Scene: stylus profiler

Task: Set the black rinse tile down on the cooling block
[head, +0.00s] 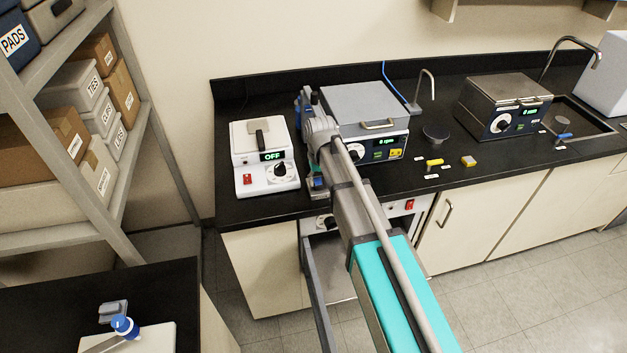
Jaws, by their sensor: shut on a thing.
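My arm reaches over the black bench, and its wrist is in front of the grey-lidded box. My gripper (318,184) is low at the bench's front edge, largely hidden by my own arm. It is shut on a small dark thing, most likely the black rinse tile, though too little shows to be sure. I cannot pick out the cooling block for certain. A white device (266,183) with a green OFF display stands left of my gripper, with a dark handled piece (259,133) on its top plate.
A grey-lidded box (362,104) stands behind my arm. To the right are a dark round disc (435,133), small yellow pieces (469,160), a second lidded device (505,103) and a sink. An open door or drawer is below my arm. Shelves (135,130) stand at left.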

